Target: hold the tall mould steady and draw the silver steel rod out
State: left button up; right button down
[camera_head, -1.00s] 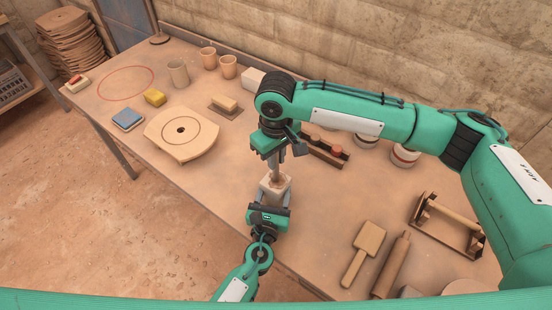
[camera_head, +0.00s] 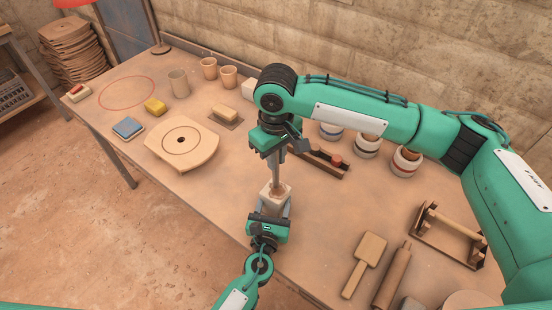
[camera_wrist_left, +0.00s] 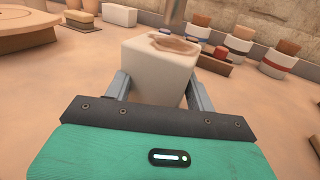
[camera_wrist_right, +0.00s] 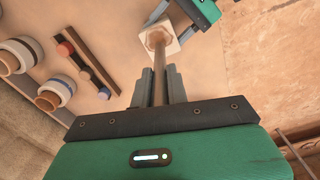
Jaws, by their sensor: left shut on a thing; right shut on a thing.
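The tall mould (camera_head: 273,194) is a pale block near the table's front edge, with a brown opening on top. My left gripper (camera_head: 269,206) is shut on its sides; the left wrist view shows the mould (camera_wrist_left: 152,72) between both fingers. My right gripper (camera_head: 276,152) is above the mould, shut on the upper part of the steel rod (camera_head: 277,176). A length of rod shows between the right fingers and the mould. In the right wrist view the rod (camera_wrist_right: 160,62) runs toward the mould's top. I cannot tell whether its lower end is inside.
A round wooden bat (camera_head: 182,142) lies to the left. A dark rack (camera_head: 325,166) and several banded jars (camera_head: 367,145) stand right of the mould. A mallet (camera_head: 364,262) and rolling pin (camera_head: 392,275) lie at the front right. Table around the mould is clear.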

jog(key=shift+r, duration=0.4)
pick_arm(q)
jog(key=o, duration=1.3)
pick_arm(e)
jog(key=shift+r, duration=0.5)
